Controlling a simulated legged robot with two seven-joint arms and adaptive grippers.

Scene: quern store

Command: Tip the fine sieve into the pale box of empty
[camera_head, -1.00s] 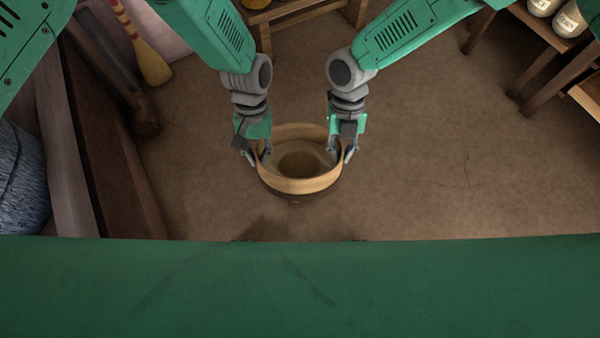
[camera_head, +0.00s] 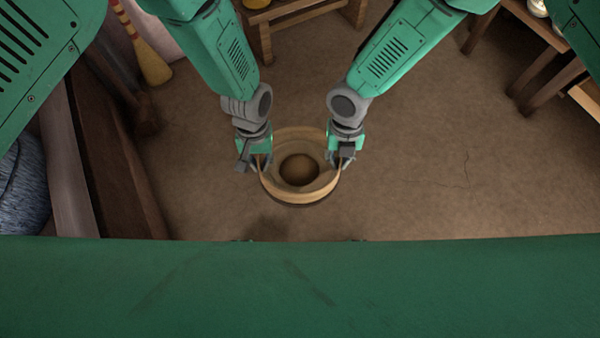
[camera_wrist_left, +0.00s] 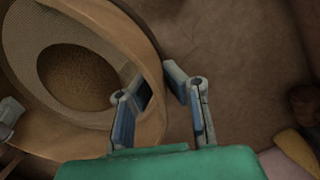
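The fine sieve (camera_head: 299,197), a round pale wooden hoop with a mesh floor, hangs between my two grippers above the brown floor. A round brown heap (camera_head: 298,169) lies in its middle; it also shows in the left wrist view (camera_wrist_left: 78,78). My left gripper (camera_head: 258,162) is at the left rim. In the left wrist view its fingers (camera_wrist_left: 160,95) straddle the hoop wall (camera_wrist_left: 150,125), one inside and one outside. My right gripper (camera_head: 342,160) is at the right rim and appears closed on it; its fingertips are partly hidden. No pale box shows.
A wooden bench (camera_head: 300,14) stands at the back, and a shelf (camera_head: 535,60) at the right back. Dark timber (camera_head: 115,150), a broom (camera_head: 152,65) and a grey-blue sack (camera_head: 25,185) are at the left. The floor right of the sieve is clear.

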